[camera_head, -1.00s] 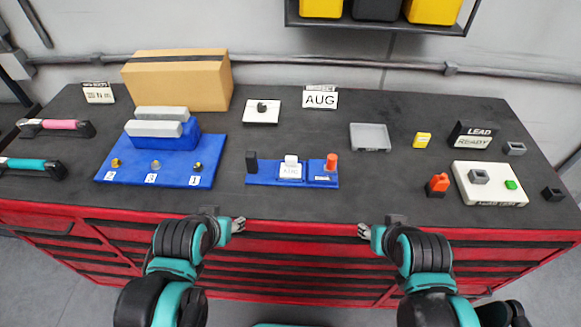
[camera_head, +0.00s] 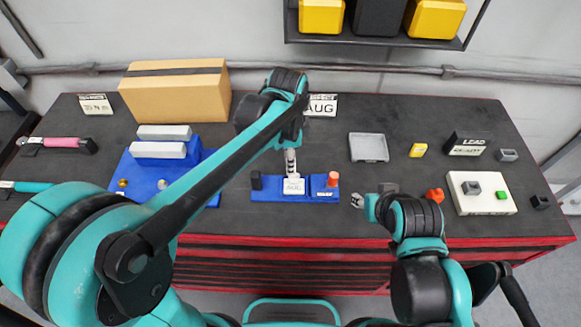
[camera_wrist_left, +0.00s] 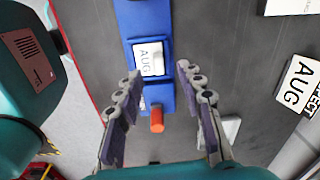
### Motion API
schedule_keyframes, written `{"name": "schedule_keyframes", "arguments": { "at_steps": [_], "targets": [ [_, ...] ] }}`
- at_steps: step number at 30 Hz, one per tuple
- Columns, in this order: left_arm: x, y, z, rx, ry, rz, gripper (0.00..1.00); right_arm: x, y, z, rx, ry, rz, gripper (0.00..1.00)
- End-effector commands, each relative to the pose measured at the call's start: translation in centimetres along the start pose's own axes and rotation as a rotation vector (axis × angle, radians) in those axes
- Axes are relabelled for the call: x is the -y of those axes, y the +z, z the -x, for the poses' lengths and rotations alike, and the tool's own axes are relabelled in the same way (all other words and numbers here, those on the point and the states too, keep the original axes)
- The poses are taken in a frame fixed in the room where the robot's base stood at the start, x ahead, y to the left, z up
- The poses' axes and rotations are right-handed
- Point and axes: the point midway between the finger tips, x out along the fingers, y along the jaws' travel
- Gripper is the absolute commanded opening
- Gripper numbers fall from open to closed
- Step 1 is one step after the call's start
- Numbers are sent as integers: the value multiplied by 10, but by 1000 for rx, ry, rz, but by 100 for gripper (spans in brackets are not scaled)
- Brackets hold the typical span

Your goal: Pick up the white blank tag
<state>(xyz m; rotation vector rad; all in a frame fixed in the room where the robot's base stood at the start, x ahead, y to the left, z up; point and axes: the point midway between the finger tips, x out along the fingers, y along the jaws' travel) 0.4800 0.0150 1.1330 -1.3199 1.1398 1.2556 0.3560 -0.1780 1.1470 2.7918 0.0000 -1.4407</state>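A small white block (camera_wrist_left: 157,62), the only piece I see that could be the blank tag, sits at the "AUG" plate (camera_wrist_left: 142,55) on the blue fixture (camera_wrist_left: 133,18). In the head view the white "AUG" plate (camera_head: 293,187) is at the fixture's middle, and my left gripper hides much of the block. My left gripper (camera_head: 291,165) points down above it. In the left wrist view its fingers (camera_wrist_left: 158,76) are spread, with nothing between the tips. My right gripper (camera_head: 357,201) is low, to the right of the fixture; its finger opening is too small to judge.
An orange cylinder (camera_wrist_left: 157,118) stands close to the left fingers. A grey tray (camera_head: 368,148) and an "AUG" sign (camera_head: 323,105) are farther back. A cardboard box (camera_head: 178,90) is back left.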

Motion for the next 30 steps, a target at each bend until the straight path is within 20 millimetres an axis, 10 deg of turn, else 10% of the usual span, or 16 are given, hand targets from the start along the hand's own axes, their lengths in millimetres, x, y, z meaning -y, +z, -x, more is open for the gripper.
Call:
{"name": "schedule_keyframes", "arguments": {
  "at_steps": [30],
  "targets": [
    [-7, -13, -81, 17, 39, -111, 38, 0, 7, -9, 0, 0, 0, 42]
  ]
}}
